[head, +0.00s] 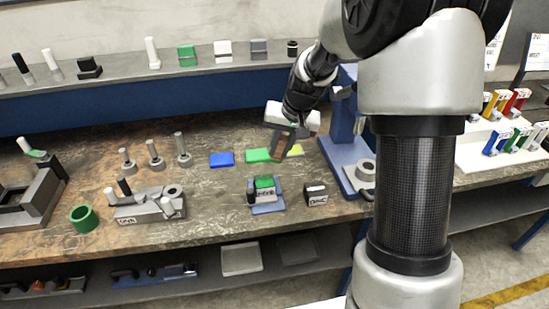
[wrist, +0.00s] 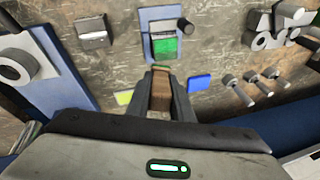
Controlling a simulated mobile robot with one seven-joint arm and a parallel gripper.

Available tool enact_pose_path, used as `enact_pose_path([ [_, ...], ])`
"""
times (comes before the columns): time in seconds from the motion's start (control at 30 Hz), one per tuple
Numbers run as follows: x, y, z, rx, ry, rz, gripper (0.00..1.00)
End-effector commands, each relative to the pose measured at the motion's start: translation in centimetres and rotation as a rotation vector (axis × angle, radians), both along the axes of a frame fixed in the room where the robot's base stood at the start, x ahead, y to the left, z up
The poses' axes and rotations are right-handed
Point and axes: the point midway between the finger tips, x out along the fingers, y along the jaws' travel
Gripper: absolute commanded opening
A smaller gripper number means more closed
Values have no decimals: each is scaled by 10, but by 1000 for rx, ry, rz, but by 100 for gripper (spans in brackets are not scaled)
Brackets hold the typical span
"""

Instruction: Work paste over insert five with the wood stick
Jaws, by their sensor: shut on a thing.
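My gripper (head: 284,148) is above the bench, over the row of flat coloured pads. In the wrist view, my gripper (wrist: 161,78) is shut on the brown wood stick (wrist: 162,94), which lies between the two dark fingers. A blue-grey holder (head: 267,209) with a green-topped insert (head: 264,182) stands near the bench's front. The holder (wrist: 158,15) and the green insert face (wrist: 165,48) also show in the wrist view, just beyond the fingertips. The stick looks apart from the insert. I cannot read a number five on any insert, and no paste can be told apart.
A blue pad (head: 221,159), a green pad (head: 258,155) and a yellow pad (head: 296,150) lie behind the holder. A dark labelled block (head: 316,195) stands right of it. A blue stand (head: 343,165) rises at the right. Several pegs and a metal fixture (head: 150,205) fill the left.

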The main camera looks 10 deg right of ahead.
Motion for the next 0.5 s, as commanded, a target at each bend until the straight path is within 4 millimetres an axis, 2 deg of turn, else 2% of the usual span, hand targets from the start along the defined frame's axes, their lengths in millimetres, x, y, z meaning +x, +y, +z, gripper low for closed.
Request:
enact_pose_path([
  [0.33,0,0,0,0,0,0,0],
  [0.5,7,0,-5,0,0,0,0],
])
